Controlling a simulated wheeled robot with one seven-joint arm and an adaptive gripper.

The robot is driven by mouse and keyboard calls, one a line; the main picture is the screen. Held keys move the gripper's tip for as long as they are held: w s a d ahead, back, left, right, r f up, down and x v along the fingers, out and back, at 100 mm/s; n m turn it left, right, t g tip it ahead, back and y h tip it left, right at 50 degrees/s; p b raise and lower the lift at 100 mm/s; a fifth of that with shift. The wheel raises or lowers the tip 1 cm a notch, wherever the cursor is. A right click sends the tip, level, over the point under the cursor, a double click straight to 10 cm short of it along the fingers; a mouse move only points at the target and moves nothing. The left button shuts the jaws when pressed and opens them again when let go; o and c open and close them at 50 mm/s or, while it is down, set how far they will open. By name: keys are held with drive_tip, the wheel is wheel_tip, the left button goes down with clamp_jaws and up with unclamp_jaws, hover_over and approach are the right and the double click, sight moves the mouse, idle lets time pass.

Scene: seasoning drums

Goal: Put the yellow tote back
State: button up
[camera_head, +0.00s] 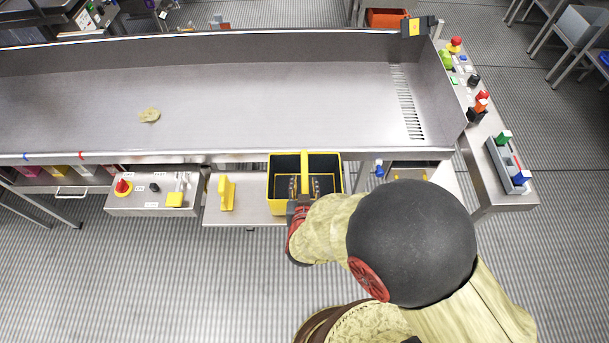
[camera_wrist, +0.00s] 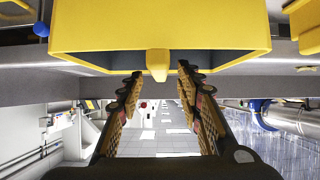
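The yellow tote (camera_head: 280,208), with a dark inside and a yellow divider, stands upright on the steel shelf (camera_head: 245,218) below the long trough. My gripper (camera_head: 304,184) is over the near part of the tote, its fingers spread to either side of the divider line. In the wrist view the tote's yellow body (camera_wrist: 225,30) fills the top, with a small yellow tab at its middle. My open fingers (camera_wrist: 160,72) show below it, apart, with the tab in the gap between the tips. Nothing is clearly gripped. My arm hides part of the tote's near right side.
A yellow handled tool (camera_head: 227,193) stands on the shelf left of the tote. A blue-topped knob (camera_head: 379,170) is to the right.

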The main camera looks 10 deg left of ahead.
drive_tip(key=p+v, duration=0.1)
drive_tip(key=v, duration=0.5)
drive_tip(key=w+r+m+g+y, duration=0.15)
drive_tip(key=w+r, duration=0.25)
drive_tip(key=r, duration=0.4)
drive_tip(key=d+r+g, duration=0.2)
drive_tip(key=d+r, duration=0.5)
drive_tip(key=r, duration=0.4)
drive_tip(key=s+d+r+g+h, duration=0.1)
drive_tip(key=s+d+r+h, duration=0.1)
drive_tip(key=s+d+r, duration=0.2)
drive_tip(key=s+d+r+m+g+h, duration=0.1)
drive_tip(key=s+d+r, duration=0.4)
drive_tip(key=s+d, duration=0.6)
drive_tip(key=d+h, duration=0.1)
drive_tip(key=d, duration=0.6)
drive_tip(key=shift+r+g, duration=0.2)
drive_tip(key=shift+g, duration=0.15)
drive_tip(key=shift+m, duration=0.25)
